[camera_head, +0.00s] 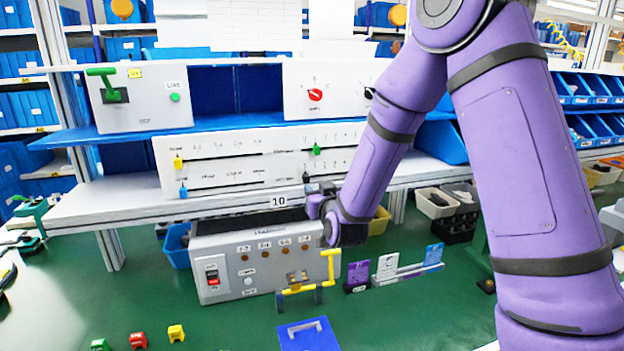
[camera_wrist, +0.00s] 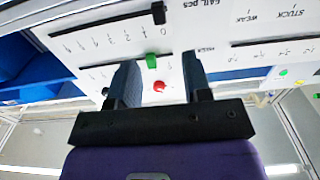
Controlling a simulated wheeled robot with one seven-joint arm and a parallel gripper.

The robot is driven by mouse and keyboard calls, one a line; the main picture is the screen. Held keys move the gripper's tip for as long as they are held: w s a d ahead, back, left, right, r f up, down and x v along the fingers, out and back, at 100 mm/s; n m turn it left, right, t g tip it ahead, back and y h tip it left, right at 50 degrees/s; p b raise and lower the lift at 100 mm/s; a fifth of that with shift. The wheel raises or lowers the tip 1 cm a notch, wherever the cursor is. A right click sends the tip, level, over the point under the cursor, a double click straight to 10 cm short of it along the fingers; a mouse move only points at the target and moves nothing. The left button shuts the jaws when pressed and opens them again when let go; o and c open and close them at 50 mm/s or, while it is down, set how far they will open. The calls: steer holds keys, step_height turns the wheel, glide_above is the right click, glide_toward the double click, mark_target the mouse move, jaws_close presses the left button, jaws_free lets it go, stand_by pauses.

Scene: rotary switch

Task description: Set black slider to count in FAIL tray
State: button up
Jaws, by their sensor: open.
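A white panel (camera_head: 225,160) carries several sliders. The black slider (camera_head: 306,177) is on its lower right track. In the wrist view the black slider (camera_wrist: 158,12) stands near the end of its numbered scale by the "FAIL pcs" label. The green slider (camera_head: 316,149) is on the track above; in the wrist view it is the green block (camera_wrist: 152,60). My gripper (camera_wrist: 160,62) is open and empty, facing the panel. In the picture the green slider shows between its fingertips and the black slider beyond them. I cannot tell which tray is the FAIL tray.
A red knob (camera_head: 315,95) is on the upper panel. A grey box (camera_head: 265,255) with a yellow crank (camera_head: 328,268) stands below. A blue plate with a handle (camera_head: 305,337) and small coloured pieces (camera_head: 138,340) are on the green surface.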

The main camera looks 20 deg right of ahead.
mark_target(307, 177)
steer(key=w, duration=0.9)
steer(key=shift+w, duration=0.25)
steer(key=shift+c, duration=0.4)
jaws_close()
